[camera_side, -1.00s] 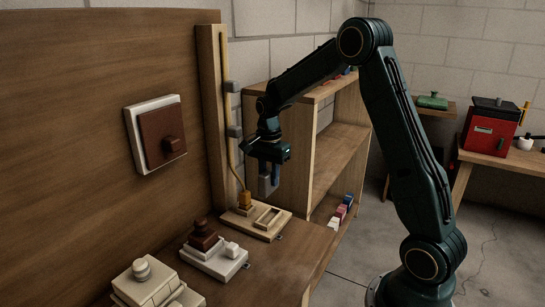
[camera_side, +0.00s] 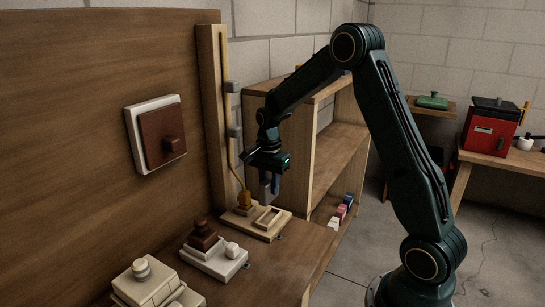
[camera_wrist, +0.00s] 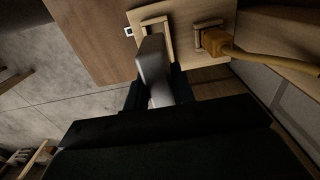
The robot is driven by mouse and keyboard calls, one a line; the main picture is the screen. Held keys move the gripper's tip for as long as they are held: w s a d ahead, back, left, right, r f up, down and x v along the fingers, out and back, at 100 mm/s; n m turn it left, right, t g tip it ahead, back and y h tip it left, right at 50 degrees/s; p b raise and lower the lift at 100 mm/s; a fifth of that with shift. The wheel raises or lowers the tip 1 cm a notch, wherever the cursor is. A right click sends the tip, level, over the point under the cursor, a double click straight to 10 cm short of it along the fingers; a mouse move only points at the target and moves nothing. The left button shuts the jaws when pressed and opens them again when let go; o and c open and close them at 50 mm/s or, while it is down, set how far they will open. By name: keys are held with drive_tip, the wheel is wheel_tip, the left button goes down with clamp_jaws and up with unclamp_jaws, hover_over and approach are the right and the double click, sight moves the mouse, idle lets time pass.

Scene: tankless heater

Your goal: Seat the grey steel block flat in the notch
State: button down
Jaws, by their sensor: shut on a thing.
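The grey steel block (camera_side: 264,188) is held upright by my gripper (camera_side: 270,186), which is shut on it. The block also shows in the wrist view (camera_wrist: 152,62), between the dark fingers (camera_wrist: 156,98). The notch (camera_side: 268,219) is a raised, light wooden rectangular frame on a pale wooden base (camera_side: 248,228). In the side view the block is above the base, its lower end close over the frame. In the wrist view the block partly covers the notch frame (camera_wrist: 158,24). The exact gap between block and notch cannot be told.
A yellow-orange plug (camera_side: 244,201) with a cable stands on the same base, just left of the notch. A white base with a brown stepped knob (camera_side: 203,237) is nearer on the bench. A wooden shelf (camera_side: 340,140) stands behind my gripper.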

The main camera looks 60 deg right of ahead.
sight(269, 197)
drive_tip(key=shift+f, duration=1.05)
drive_tip(key=shift+f, duration=0.2)
drive_tip(key=shift+f, duration=0.3)
drive_tip(key=shift+f, duration=0.4)
drive_tip(key=shift+f, duration=0.35)
drive_tip(key=shift+f, duration=1.6)
idle(2.1)
drive_tip(key=c, duration=1.1)
unclamp_jaws()
